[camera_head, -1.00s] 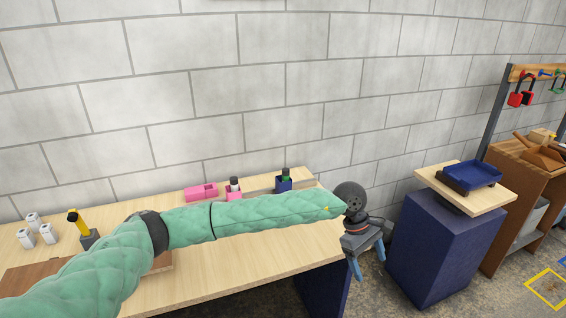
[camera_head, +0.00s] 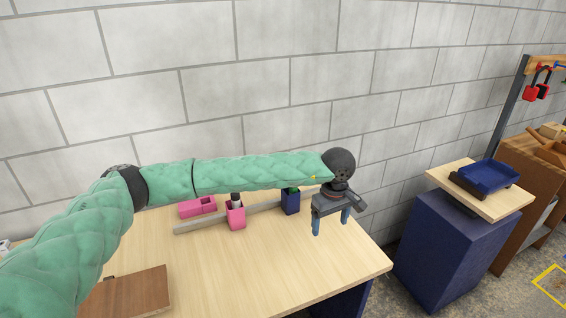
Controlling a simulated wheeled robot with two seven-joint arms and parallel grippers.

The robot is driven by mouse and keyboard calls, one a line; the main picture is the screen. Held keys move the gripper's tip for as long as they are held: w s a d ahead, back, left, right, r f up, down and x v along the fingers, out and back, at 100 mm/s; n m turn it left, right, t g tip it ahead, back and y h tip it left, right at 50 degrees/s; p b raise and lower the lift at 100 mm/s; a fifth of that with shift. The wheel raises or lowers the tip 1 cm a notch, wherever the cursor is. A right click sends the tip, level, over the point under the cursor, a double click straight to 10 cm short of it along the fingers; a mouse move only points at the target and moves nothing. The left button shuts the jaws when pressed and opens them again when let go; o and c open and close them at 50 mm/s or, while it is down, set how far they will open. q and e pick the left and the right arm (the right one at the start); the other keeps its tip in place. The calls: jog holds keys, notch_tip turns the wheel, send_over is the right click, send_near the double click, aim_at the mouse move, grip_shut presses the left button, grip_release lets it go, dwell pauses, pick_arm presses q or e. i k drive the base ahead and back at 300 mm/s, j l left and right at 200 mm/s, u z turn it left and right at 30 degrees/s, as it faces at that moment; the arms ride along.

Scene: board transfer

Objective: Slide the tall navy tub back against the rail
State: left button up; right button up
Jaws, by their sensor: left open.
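The tall navy tub (camera_head: 290,204) stands upright on the wooden table near its back, with something green and dark in its top. My left arm partly covers that top. The rail (camera_head: 194,225) is a low grey strip along the back of the table. The tub is close to it; I cannot tell whether they touch. My left gripper (camera_head: 331,222) points down, open and empty, just right of the tub and apart from it. Its blue fingers are over the table's right part. My right gripper is not in view.
A pink tub (camera_head: 235,217) with a dark-topped item stands left of the navy tub, and a pink block (camera_head: 197,207) lies behind the rail. A brown board (camera_head: 130,292) lies at the front left. A blue tray (camera_head: 487,177) sits on a separate stand at right. The table's front middle is clear.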

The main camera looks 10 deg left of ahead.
aim_at(291, 204)
jog(key=i+j, duration=0.7)
